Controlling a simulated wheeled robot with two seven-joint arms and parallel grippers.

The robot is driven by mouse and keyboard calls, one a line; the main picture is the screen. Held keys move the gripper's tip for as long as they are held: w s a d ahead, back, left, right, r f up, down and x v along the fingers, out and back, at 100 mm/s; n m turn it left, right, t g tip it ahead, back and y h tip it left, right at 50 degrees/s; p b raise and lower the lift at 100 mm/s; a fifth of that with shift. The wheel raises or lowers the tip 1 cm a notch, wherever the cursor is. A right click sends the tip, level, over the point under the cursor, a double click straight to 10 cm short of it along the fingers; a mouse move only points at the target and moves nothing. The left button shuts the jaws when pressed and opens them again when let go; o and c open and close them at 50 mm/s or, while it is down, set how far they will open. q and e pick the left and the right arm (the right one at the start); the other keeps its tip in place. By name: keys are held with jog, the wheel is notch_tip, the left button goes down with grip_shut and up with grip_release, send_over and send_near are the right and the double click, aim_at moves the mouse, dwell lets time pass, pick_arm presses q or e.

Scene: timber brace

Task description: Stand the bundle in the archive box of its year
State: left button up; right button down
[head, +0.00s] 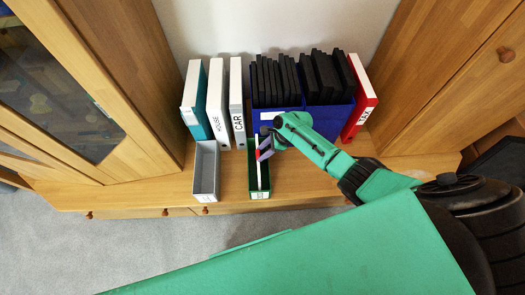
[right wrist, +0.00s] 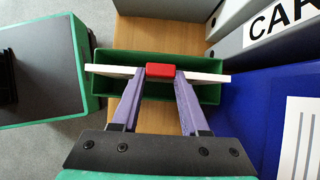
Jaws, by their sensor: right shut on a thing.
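The bundle is a thin white stack with a red piece at its middle; it shows in the right wrist view (right wrist: 105,71) and upright in the head view (head: 261,176). My right gripper (right wrist: 160,72) is shut on the bundle at the red piece, its purple fingers one on each side. In the head view this gripper (head: 264,150) is over the green archive box (head: 251,190). The bundle lies along the green box's length, over or partly in its opening; I cannot tell how deep. A grey archive box (head: 206,192) stands to the left. The box labels are too small to read. My left gripper is not in view.
Behind stand a teal and white binder (head: 194,100), binders marked HOUSE (head: 217,110) and CAR (head: 238,120), blue holders (head: 345,118) with black files, and a red binder (head: 365,95). Wooden cabinets flank the shelf. Bare shelf shows between the grey and green boxes.

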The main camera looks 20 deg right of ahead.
jog(key=shift+f+b, duration=0.95)
jog(key=shift+f, duration=0.25)
jog(key=shift+c, duration=1.7)
grip_release()
jog(key=p+v, duration=0.5)
jog(key=v, duration=0.9)
jog(key=shift+d+r, duration=0.15)
jog(key=shift+r, duration=0.05)
